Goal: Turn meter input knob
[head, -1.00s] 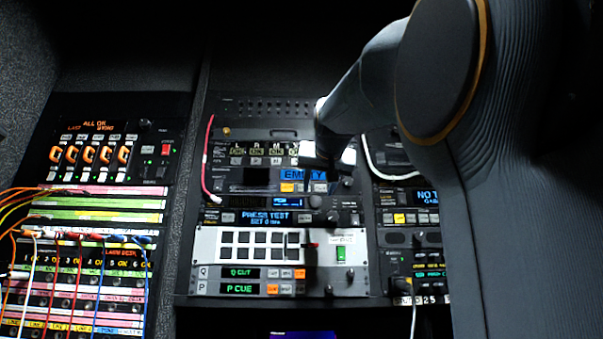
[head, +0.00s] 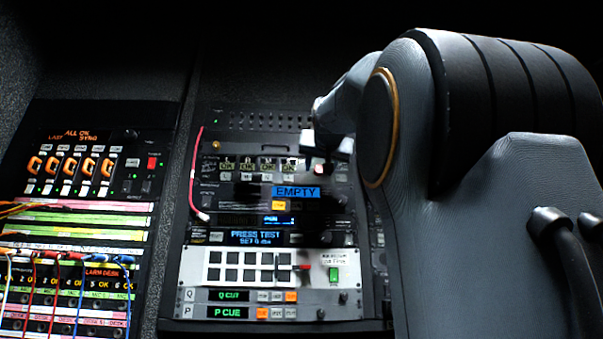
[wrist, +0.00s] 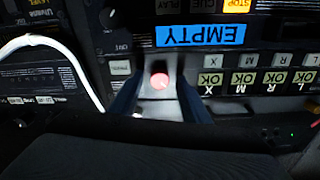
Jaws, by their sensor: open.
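A row of meters with lit "OK" windows (head: 258,166) runs across the upper middle rack; it also shows upside down in the wrist view (wrist: 258,82). Past the row's X end, a small round pinkish-red knob (wrist: 159,80) sits on a pale plate; I take it as the meter input knob. My gripper (wrist: 158,98) is open, with one dark finger on each side of the knob. I cannot tell whether the fingers touch it.
A blue "EMPTY" display (head: 296,193) lies just below the meters, with a dark knob (wrist: 110,17) beside it in the wrist view. A white cable (wrist: 72,62) loops nearby. A red cable (head: 193,175) hangs at the rack's left. My arm covers the right side.

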